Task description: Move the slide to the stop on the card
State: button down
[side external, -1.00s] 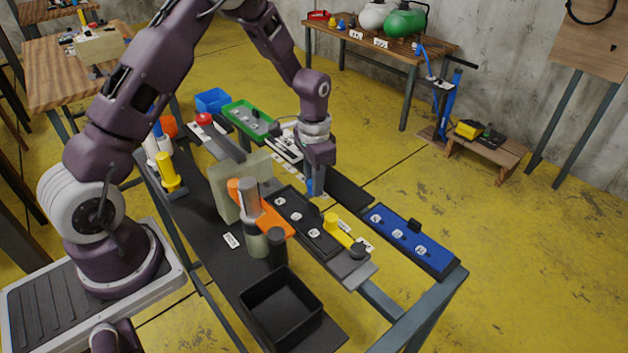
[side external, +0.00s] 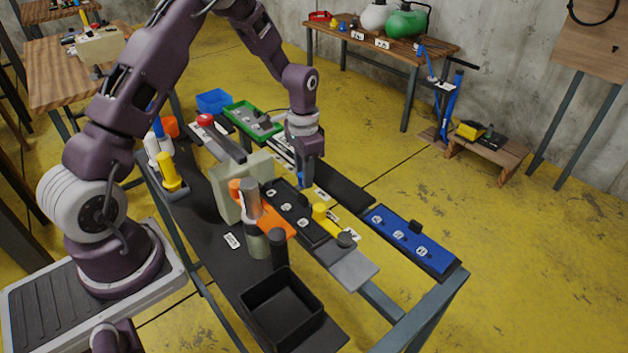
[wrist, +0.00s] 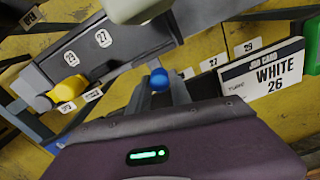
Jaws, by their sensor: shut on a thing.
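My gripper (side external: 302,183) points down at the far end of a black slide (side external: 293,208) with round white number labels. In the wrist view, my gripper (wrist: 159,74) has its fingers shut on a blue knob (wrist: 159,82); the knob also shows in the side view (side external: 301,180). A job card (wrist: 264,75) in the wrist view reads "WHITE 26".
An empty black bin (side external: 279,301) is in front.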

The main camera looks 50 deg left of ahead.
jog(key=a, duration=0.3)
jog(key=c, duration=1.2)
grip_release()
jog(key=shift+o, duration=0.2)
jog(key=shift+r, duration=0.1)
